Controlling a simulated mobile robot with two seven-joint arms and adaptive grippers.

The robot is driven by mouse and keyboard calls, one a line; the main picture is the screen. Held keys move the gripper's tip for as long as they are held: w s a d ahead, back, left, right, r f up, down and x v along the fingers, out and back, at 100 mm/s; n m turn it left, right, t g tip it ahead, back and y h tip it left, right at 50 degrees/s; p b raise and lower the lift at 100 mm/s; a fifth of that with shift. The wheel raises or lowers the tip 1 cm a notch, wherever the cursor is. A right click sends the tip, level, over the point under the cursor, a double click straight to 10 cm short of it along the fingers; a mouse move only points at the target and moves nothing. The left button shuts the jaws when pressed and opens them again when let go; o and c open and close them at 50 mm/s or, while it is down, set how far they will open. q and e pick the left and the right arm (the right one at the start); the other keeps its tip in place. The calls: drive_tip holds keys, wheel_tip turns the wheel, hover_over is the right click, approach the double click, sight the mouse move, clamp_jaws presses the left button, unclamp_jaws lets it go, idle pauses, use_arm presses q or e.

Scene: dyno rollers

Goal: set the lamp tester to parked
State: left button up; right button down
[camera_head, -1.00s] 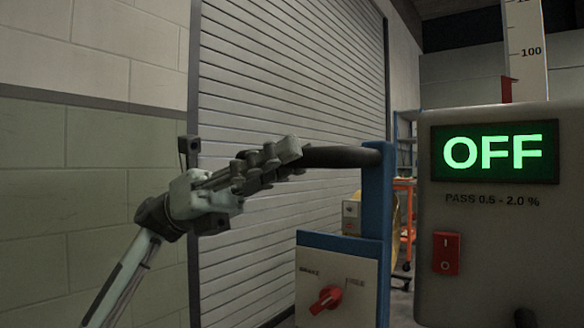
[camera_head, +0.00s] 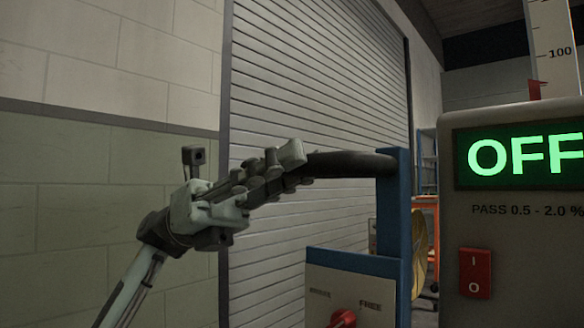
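My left gripper (camera_head: 283,165) is at the left end of a black handle (camera_head: 345,163) and looks closed around it. The handle joins a blue post (camera_head: 394,215). Below it is a pale panel (camera_head: 325,287) marked FREE at right; its red knob (camera_head: 343,318) is cut off by the bottom edge. At right a grey cabinet (camera_head: 480,235), which looks like the lamp tester, has a display (camera_head: 520,155) reading OFF in green and the label PASS 0.5 - 2.0 %. Its red rocker switch (camera_head: 475,273) is marked I and O. My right gripper is not in view.
A white scale post (camera_head: 556,50) with a red pointer (camera_head: 534,89) rises behind the cabinet. A closed roller shutter (camera_head: 310,75) and a block wall (camera_head: 100,190) stand behind my arm. An orange cart (camera_head: 427,240) and a yellow round object (camera_head: 418,255) are farther back.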

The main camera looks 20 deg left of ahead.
use_arm(q)
drive_tip(key=o, duration=0.4)
drive_tip(key=shift+s, duration=0.25)
drive_tip(key=shift+w+a, duration=0.15)
drive_tip(key=shift+a, duration=0.1)
drive_tip(key=v, duration=1.1)
drive_tip(key=shift+a+f, duration=0.2)
drive_tip(key=shift+a, duration=0.05)
drive_tip(key=shift+w, duration=0.1)
